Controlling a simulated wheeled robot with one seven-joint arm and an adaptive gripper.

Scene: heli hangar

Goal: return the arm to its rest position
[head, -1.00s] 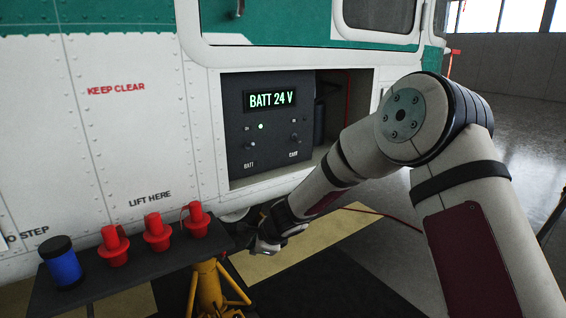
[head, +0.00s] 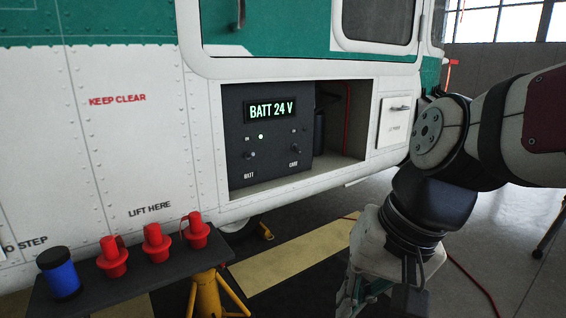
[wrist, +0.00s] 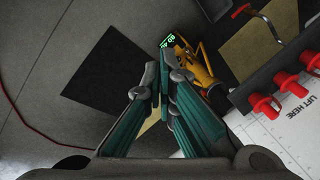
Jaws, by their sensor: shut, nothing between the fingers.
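My arm (head: 440,130) is folded at the right of the head view, with its wrist part (head: 390,260) hanging down near the bottom edge. I cannot make out the fingertips there. In the wrist view my gripper (wrist: 163,75) has its fingers together at the tips, shut with nothing between them. It is apart from the helicopter and from the tray of red plugs.
The white and green helicopter side (head: 120,60) has an open bay with a "BATT 24 V" panel (head: 265,135), its green light lit. A dark tray (head: 130,285) holds red plugs (head: 155,243) and a blue can (head: 60,275). A yellow stand (head: 207,295) is beside it.

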